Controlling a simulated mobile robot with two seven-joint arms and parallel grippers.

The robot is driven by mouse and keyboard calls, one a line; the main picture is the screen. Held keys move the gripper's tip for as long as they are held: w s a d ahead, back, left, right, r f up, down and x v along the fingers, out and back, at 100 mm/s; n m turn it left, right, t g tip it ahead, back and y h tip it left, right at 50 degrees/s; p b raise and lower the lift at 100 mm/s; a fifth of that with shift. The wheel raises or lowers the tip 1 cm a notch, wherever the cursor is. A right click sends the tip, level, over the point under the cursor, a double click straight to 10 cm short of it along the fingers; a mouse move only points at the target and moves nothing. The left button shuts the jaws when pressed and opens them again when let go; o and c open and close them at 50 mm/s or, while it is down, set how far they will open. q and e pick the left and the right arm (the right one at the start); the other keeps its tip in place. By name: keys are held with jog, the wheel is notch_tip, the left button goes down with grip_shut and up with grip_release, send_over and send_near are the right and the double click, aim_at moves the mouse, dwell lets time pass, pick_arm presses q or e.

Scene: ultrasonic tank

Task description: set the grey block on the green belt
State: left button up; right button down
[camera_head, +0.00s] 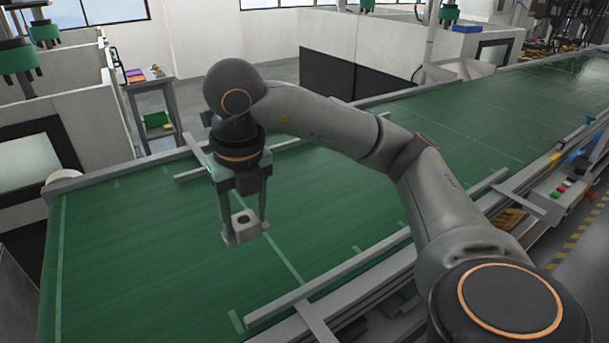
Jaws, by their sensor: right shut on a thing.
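The grey block (243,221) is a small light-grey piece with a dark round hole in its top. My right gripper (245,230) points down and is shut on the block, one finger on each side. The block is over the green belt (150,260), at its left part. I cannot tell from this view whether the block touches the belt or hangs a little above it. My left gripper is not in view.
Grey side rails (330,278) run along the belt's near edge, with another rail piece behind my gripper. A control panel with coloured buttons (562,188) stands at the right. A shelf (155,110) stands behind the belt. The belt around the block is clear.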

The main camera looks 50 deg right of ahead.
jog(key=w+d+f, duration=0.2)
jog(key=d, duration=0.1)
jog(key=w+d+f+b, duration=0.1)
jog(key=w+d+f, duration=0.1)
jog(key=d+f, duration=0.1)
jog(key=w+d+f, duration=0.2)
jog(key=d+f, duration=0.1)
jog(key=d, duration=0.1)
jog(key=shift+w+d+f, duration=0.15)
jog(key=shift+w+d, duration=0.15)
jog(key=shift+w+d+f, duration=0.2)
jog(key=shift+d+f, duration=0.1)
jog(key=shift+f, duration=0.25)
jog(key=f, duration=0.3)
jog(key=shift+w+d+f, duration=0.1)
jog(key=shift+d, duration=0.1)
jog(key=shift+f, duration=0.1)
jog(key=shift+f, duration=0.25)
jog(key=shift+c, duration=1.2)
grip_release()
jog(key=shift+r, duration=0.1)
